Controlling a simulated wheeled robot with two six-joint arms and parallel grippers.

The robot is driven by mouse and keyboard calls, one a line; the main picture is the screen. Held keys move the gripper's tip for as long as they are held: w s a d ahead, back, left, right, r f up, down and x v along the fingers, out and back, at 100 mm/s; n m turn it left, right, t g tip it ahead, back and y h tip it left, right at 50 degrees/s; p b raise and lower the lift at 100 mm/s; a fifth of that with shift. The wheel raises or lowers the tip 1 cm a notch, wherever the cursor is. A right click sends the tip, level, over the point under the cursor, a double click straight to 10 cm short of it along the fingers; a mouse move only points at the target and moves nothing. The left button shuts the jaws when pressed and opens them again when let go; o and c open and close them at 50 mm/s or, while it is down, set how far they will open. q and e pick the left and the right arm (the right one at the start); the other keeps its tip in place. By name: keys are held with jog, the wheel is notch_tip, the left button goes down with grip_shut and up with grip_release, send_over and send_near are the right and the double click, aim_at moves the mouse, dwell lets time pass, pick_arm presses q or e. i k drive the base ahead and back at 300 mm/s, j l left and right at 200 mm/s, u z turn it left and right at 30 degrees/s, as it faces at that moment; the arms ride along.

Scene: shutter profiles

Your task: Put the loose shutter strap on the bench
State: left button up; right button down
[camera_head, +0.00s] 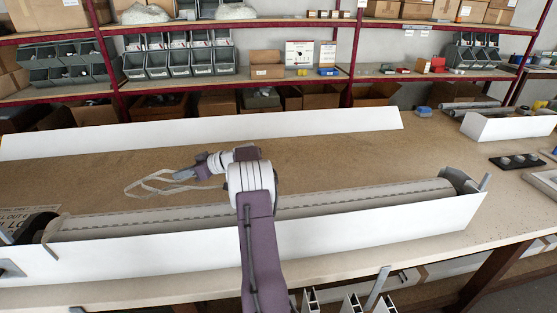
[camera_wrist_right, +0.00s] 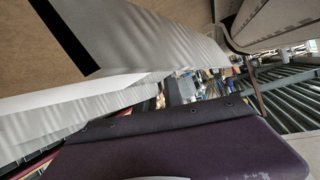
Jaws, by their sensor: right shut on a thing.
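The loose shutter strap (camera_head: 150,187) is a thin, pale band hanging in loose loops left of my right gripper in the head view. My right gripper (camera_head: 184,175) is shut on it, above the brown bench top (camera_head: 90,178). I cannot tell whether the loops touch the bench. My right arm reaches over the roller shutter (camera_head: 345,203), a long grey roll lying along the bench. In the right wrist view a broad pale band (camera_wrist_right: 130,35) crosses in front of the brown surface; I cannot tell if it is the strap. My left gripper is not in view.
A long white panel (camera_head: 400,233) stands in front of the roll, and another white panel (camera_head: 220,131) stands behind the brown area. Shelves with grey bins (camera_head: 190,62) and boxes are at the back. The brown top left of the strap is clear.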

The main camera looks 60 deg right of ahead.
aim_at(486, 201)
jog(key=k+l+z, duration=0.1)
jog(key=k+l, duration=0.3)
jog(key=k+l+z, duration=0.1)
jog(key=k+l, duration=0.25)
jog(key=l, duration=0.2)
jog(key=k+l+z, duration=0.35)
jog(key=l, duration=0.3)
jog(key=k+l+z, duration=0.35)
jog(key=l, duration=0.4)
jog(key=k+l+z, duration=0.35)
